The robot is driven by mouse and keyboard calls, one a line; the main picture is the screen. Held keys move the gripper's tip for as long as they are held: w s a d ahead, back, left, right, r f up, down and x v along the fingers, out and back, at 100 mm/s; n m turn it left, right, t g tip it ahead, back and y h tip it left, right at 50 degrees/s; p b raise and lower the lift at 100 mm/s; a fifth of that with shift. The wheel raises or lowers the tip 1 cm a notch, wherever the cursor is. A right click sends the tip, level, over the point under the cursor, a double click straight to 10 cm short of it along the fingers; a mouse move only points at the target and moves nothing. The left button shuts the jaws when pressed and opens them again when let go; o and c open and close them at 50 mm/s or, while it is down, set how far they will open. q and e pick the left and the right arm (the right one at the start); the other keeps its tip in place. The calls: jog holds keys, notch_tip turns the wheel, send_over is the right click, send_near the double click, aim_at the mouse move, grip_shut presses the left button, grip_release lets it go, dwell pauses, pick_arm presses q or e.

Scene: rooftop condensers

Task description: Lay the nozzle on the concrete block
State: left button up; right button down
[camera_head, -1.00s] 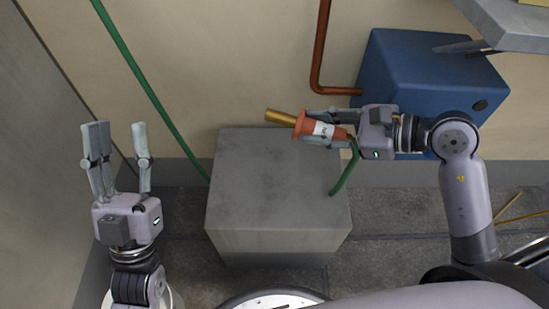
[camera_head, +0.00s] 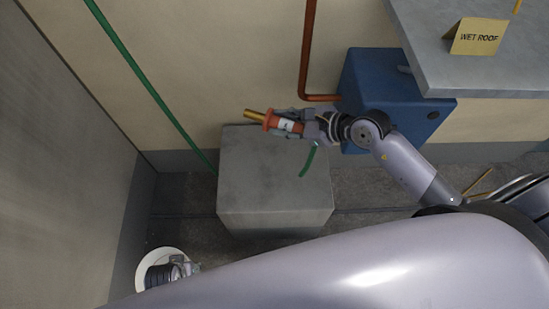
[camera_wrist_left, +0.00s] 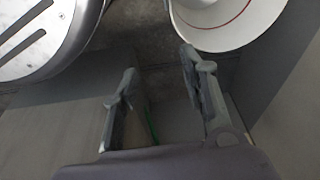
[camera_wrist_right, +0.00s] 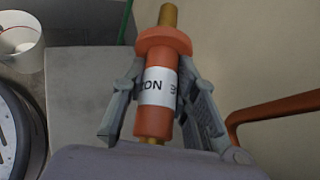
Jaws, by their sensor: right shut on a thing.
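The nozzle (camera_head: 287,125) is orange-red with a brass tip and a white printed label. My right gripper (camera_head: 292,122) is shut around its labelled body. In the right wrist view the nozzle (camera_wrist_right: 157,90) sits between both fingers of the gripper (camera_wrist_right: 160,95), brass tip pointing away. In the head view it appears over the back part of the grey concrete block (camera_head: 272,185), tip to the left; the height of the gap cannot be judged. My left gripper (camera_wrist_left: 160,88) is open and empty in the left wrist view; in the head view it is mostly hidden behind my arm.
A short green hose end (camera_head: 308,162) hangs below the right gripper. A green hose (camera_head: 150,80) runs down the wall. A blue box (camera_head: 365,85), copper pipe (camera_head: 307,50) and grey ledge (camera_head: 460,75) with a "WET ROOF" sign (camera_head: 476,37) stand right. A white bucket (camera_head: 143,272) stands lower left.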

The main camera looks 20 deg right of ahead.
jog(key=b, duration=0.3)
send_over(282, 167)
notch_tip(282, 167, down, 9)
notch_tip(282, 167, down, 7)
jog(key=b, duration=0.2)
jog(key=shift+f+b, duration=0.15)
jog(key=shift+b, duration=0.25)
jog(key=shift+f, duration=0.25)
notch_tip(282, 167, down, 3)
jog(key=shift+f+b, duration=0.15)
jog(key=shift+b, duration=0.8)
pick_arm(q)
notch_tip(282, 167, up, 17)
jog(key=t, duration=0.1)
jog(key=shift+w+a, duration=0.15)
jog(key=shift+a, duration=0.05)
jog(key=shift+f, duration=0.1)
jog(key=shift+w, duration=0.1)
